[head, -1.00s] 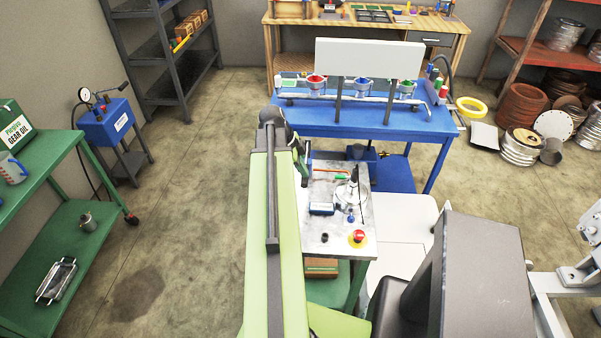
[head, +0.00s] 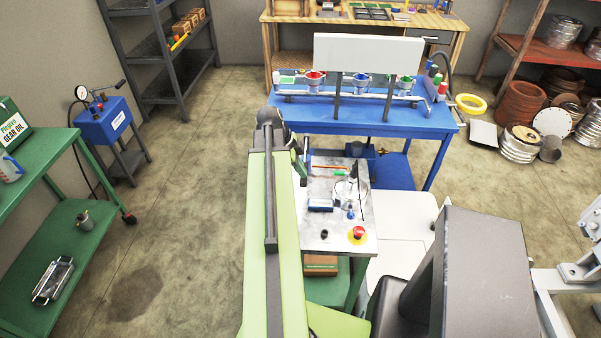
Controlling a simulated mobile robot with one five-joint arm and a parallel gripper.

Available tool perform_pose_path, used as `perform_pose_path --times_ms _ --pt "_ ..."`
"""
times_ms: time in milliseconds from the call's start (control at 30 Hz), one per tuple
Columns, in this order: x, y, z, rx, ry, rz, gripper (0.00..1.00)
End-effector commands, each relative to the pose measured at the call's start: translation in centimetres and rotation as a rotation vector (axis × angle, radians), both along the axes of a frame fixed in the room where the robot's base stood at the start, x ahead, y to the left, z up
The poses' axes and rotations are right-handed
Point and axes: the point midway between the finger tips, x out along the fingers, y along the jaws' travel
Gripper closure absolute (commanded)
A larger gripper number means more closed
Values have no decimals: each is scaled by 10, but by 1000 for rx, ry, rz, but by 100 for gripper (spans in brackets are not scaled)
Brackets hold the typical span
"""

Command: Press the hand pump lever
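A blue box-shaped pump unit (head: 104,122) with a round gauge (head: 82,92) on top stands on a dark stand at the left. A thin lever with a dark grip (head: 121,84) sticks up to the right from its top and looks like the hand pump lever. My green arm stretches forward through the middle of the picture. My gripper (head: 302,170), a dark shape at the arm's far end, is mostly hidden by the arm, so its opening cannot be seen. It is beside the small metal-topped table, well to the right of the pump and apart from it.
The metal-topped table (head: 320,236) carries a red button (head: 358,233) and small parts. A blue bench (head: 425,125) stands behind it. A green cart (head: 45,140) is at the left. The floor between the cart and my arm is clear.

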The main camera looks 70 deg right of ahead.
Motion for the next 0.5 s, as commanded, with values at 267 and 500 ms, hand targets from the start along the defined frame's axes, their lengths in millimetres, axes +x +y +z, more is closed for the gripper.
perform_pose_path --times_ms 267,500 --pt "5 12 53 -5 -2 6 100" --pt "20 39 106 -6 -1 9 100"
